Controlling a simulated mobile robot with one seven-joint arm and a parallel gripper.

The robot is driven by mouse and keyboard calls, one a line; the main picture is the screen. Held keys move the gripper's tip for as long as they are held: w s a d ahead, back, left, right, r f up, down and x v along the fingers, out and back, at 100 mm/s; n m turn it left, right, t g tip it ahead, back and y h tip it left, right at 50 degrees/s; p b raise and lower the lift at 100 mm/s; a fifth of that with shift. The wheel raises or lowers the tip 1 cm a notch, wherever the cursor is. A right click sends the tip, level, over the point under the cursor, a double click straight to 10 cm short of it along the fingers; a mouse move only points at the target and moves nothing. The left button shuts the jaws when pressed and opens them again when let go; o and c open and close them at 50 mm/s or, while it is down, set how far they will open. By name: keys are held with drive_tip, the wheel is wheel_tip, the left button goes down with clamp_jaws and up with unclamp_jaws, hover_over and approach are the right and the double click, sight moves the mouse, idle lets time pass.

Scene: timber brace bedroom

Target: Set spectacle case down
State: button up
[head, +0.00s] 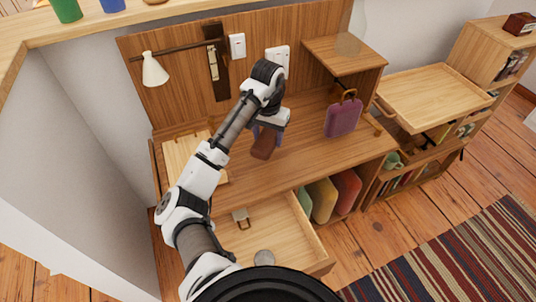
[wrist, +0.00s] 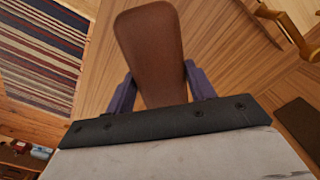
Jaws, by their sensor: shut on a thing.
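The brown spectacle case (head: 264,142) is held in my gripper (head: 265,131) over the wooden desk top (head: 235,172). In the wrist view the case (wrist: 150,45) stands out between the two purple-grey fingers of my gripper (wrist: 160,90), which are shut on its sides. In the head view the case hangs tilted below the gripper. I cannot tell whether its lower end touches the desk top or is just above it.
A purple bag (head: 343,118) stands to the right on the desk. A light wooden box (head: 186,158) is at the left. A lamp (head: 154,70) hangs on the back panel. Below, an open drawer (head: 285,235) juts forward. Bare desk top lies around the case.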

sight(268, 135)
drive_tip(key=shift+f, duration=3.95)
drive_tip(key=shift+f+b, duration=0.15)
drive_tip(key=shift+b, duration=0.15)
drive_tip(key=o, duration=1)
wheel_tip(268, 135, up, 12)
drive_tip(key=shift+r+p, duration=0.2)
drive_tip(key=shift+p, duration=0.75)
